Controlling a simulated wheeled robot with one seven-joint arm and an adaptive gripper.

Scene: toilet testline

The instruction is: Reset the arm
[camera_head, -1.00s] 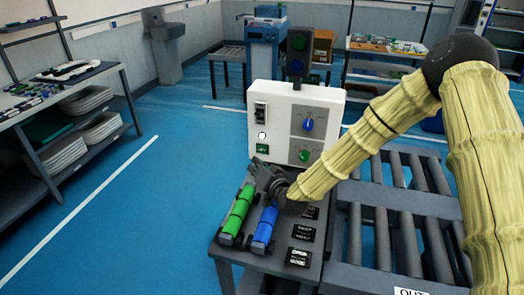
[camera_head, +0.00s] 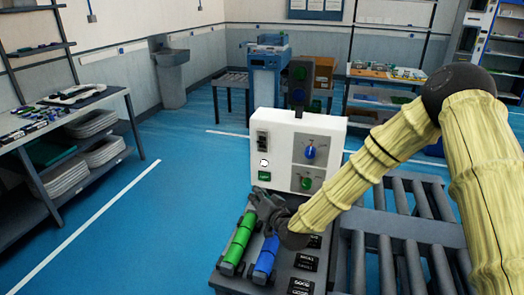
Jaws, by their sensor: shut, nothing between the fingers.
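My gripper (camera_head: 264,203) is at the end of my yellow-sleeved arm, just in front of the lower part of the white control box (camera_head: 282,150). It is shut and empty. It is above the far ends of a green cylinder (camera_head: 239,242) and a blue cylinder (camera_head: 265,258), which lie side by side in holders on the dark stand. I cannot tell whether the gripper touches anything. The box shows a blue knob (camera_head: 310,152), a green knob (camera_head: 306,183) and a green switch (camera_head: 264,176).
A roller conveyor (camera_head: 400,255) runs to the right under my arm. Small black labelled plates (camera_head: 305,262) lie right of the blue cylinder. A shelf table (camera_head: 126,98) with trays stands at the left. Blue floor (camera_head: 150,220) is clear between.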

